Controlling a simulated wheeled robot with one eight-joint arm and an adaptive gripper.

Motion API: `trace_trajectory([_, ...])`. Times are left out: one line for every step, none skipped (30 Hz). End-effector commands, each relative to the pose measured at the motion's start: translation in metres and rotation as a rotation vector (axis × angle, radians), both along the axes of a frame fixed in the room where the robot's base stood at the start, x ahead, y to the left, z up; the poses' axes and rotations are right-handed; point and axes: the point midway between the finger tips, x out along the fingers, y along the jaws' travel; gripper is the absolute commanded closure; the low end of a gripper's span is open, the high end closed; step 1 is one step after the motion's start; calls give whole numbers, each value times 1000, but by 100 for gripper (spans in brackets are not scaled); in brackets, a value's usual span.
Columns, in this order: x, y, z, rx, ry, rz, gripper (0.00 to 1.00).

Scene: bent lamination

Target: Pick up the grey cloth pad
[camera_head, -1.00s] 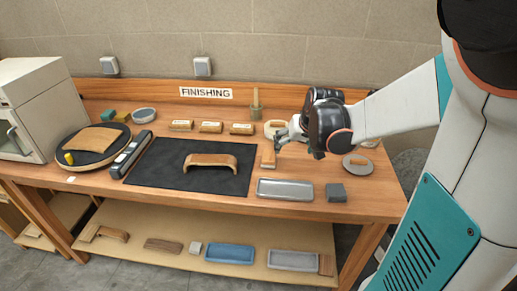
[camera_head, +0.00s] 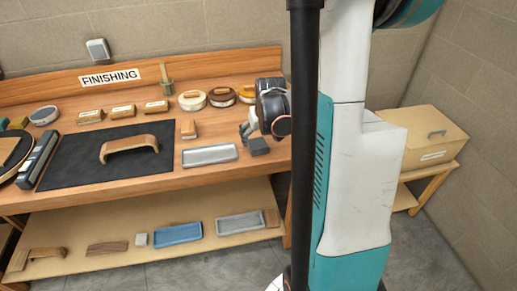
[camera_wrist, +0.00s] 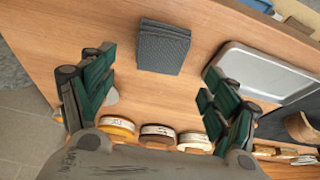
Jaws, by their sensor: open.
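The grey cloth pad (camera_head: 259,146) is a dark grey block lying near the front right edge of the wooden workbench. In the wrist view the pad (camera_wrist: 163,48) lies flat on bare wood, between and beyond my two green-padded fingers. My gripper (camera_head: 246,133) is beside and above the pad in the head view. In the wrist view my gripper (camera_wrist: 158,66) is open and empty, its fingers spread wider than the pad. I see no contact with the pad.
A grey metal tray (camera_head: 210,154) lies left of the pad, and a small wooden block (camera_head: 188,129) behind the tray. A black mat (camera_head: 65,160) with a bent wooden piece (camera_head: 129,148) is further left.

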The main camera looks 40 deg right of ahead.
Motion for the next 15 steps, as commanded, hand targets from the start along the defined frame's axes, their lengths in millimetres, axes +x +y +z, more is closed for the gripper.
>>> trace_trajectory([0,0,-2,0,0,0,20])
trace_trajectory([1,0,-3,0,0,0,20])
trace_trajectory([1,-1,-6,0,0,0,20])
trace_trajectory([1,-1,-8,0,0,0,20])
trace_trajectory([1,-1,-11,0,0,0,20])
trace_trajectory([2,-2,-16,0,0,0,20])
trace_trajectory([3,-2,-20,0,0,0,20])
trace_trajectory([3,-3,-25,0,0,0,20])
trace_trajectory([4,-4,-32,0,0,0,20])
trace_trajectory([5,-5,-36,0,0,0,20])
trace_trajectory([6,-5,-40,0,0,0,20])
trace_trajectory([9,-7,-45,0,0,0,20])
trace_trajectory([10,-7,-48,0,0,0,20])
trace_trajectory([11,-8,-50,0,0,0,20])
trace_trajectory([11,-8,-52,0,0,0,20])
